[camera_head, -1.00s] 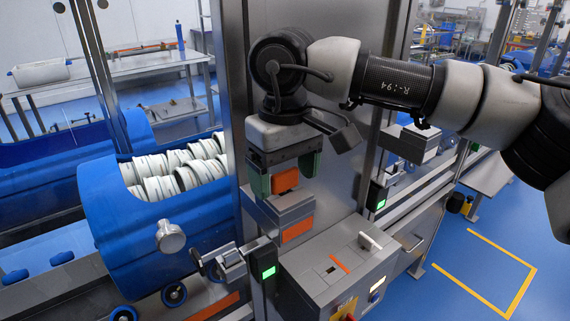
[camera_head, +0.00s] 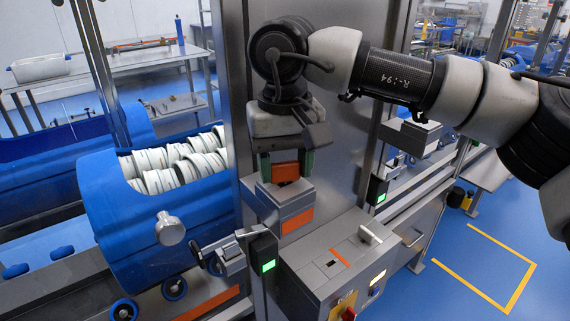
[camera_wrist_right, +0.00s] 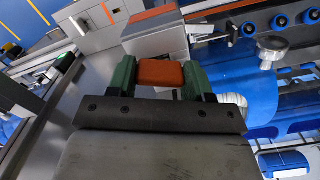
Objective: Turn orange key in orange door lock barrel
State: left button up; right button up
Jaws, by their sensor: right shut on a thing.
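The orange key (camera_head: 286,172) is between the green fingers of my right gripper (camera_head: 287,167), which points down and is shut on it. The key's orange head also shows in the right wrist view (camera_wrist_right: 160,73). Below it is the grey lock housing (camera_head: 268,196) with an orange band on its front, fixed beside the steel post. It also shows in the right wrist view (camera_wrist_right: 155,38), just beyond the key. The key's lower end and the lock barrel's opening are hidden, so I cannot tell how deep the key sits. My left gripper is not in view.
A grey control box (camera_head: 335,262) with an orange slot mark and a switch stands right of the lock housing. A blue tub (camera_head: 140,225) with white rings stands left. Steel posts flank my gripper.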

jog(key=shift+f+m, duration=0.1)
jog(key=shift+m, duration=1.1)
jog(key=shift+m+b, duration=0.3)
jog(key=shift+m, duration=0.7)
jog(key=m, duration=0.4)
jog(key=shift+b, duration=0.4)
